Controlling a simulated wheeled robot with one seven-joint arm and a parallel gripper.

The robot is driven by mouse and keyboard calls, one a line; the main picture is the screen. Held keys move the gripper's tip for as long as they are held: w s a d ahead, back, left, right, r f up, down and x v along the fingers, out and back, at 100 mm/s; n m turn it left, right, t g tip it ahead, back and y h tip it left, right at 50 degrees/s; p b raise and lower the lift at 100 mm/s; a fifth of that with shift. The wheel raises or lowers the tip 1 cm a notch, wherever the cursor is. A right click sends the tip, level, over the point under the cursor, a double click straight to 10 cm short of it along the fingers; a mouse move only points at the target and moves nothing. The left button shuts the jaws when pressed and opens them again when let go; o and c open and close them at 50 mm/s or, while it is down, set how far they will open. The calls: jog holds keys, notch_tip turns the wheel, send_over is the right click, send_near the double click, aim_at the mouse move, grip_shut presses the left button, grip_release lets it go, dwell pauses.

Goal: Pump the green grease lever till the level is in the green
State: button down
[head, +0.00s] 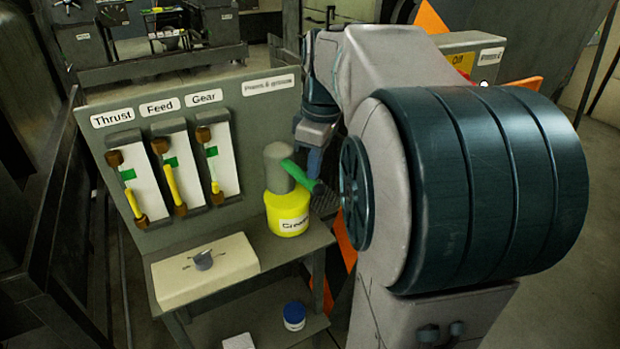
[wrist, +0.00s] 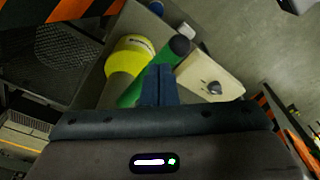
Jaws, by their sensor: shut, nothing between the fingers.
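The green grease lever (head: 292,172) slopes down to the right from the grey top of the yellow grease pot (head: 288,212). In the wrist view, the lever (wrist: 133,93) ends in a dark grip. My gripper (head: 314,165) is shut and empty, right at the lever near its grip end. In the wrist view its blue fingers (wrist: 158,82) overlap the lever; I cannot tell whether they touch. The Thrust gauge (head: 133,190) and Gear gauge (head: 214,165) show yellow below their green marks. The Feed gauge (head: 174,178) shows yellow up to about its green mark.
A cream box with a grey knob (head: 203,262) sits on the bench in front of the gauge panel. A blue-lidded jar (head: 294,315) stands on the lower shelf. My arm fills the right of the head view. An orange-striped barrier (head: 344,235) stands behind.

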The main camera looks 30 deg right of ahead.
aim_at(314, 182)
jog(key=shift+f+b, duration=1.55)
jog(key=shift+f, duration=0.7)
jog(key=shift+r, duration=0.1)
jog(key=shift+s+d+r+p, duration=0.2)
jog(key=shift+s+d+r, duration=0.05)
jog(key=shift+s+d, duration=0.35)
jog(key=shift+s+d+r+p, duration=0.15)
jog(key=shift+s+d+r, duration=0.1)
jog(key=shift+s+d, duration=0.25)
notch_tip(314, 182, up, 14)
jog(key=s+d+p, duration=0.1)
jog(key=shift+f, duration=0.15)
jog(key=shift+a+f, duration=0.1)
